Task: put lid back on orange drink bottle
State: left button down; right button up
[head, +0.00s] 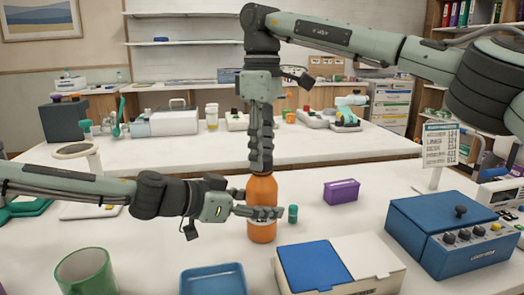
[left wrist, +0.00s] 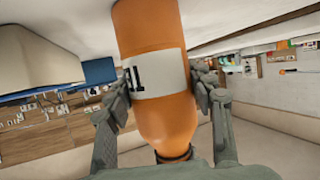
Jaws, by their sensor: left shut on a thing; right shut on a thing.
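The orange drink bottle (head: 262,190) is upright at the middle of the head view, over the near table. It fills the middle of the left wrist view (left wrist: 158,30), with a white label and a narrowing neck. My left gripper (head: 265,212) is shut around its body; a finger shows on each side in the left wrist view (left wrist: 160,90). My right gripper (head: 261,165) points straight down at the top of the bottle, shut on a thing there. Its fingers hide the bottle's mouth and the lid, so I cannot tell how the lid sits.
A small green cylinder (head: 293,214) is just past the left fingertips. A purple box (head: 341,192) is right of the bottle. A blue tray (head: 213,280), a blue-and-white box (head: 385,255) and a green mug (head: 86,270) are in front. A blue device (head: 450,235) stands at right.

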jog(key=o, duration=0.8)
jog(key=shift+c, duration=0.2)
jog(key=shift+r, duration=2.3)
jog(key=shift+c, duration=0.5)
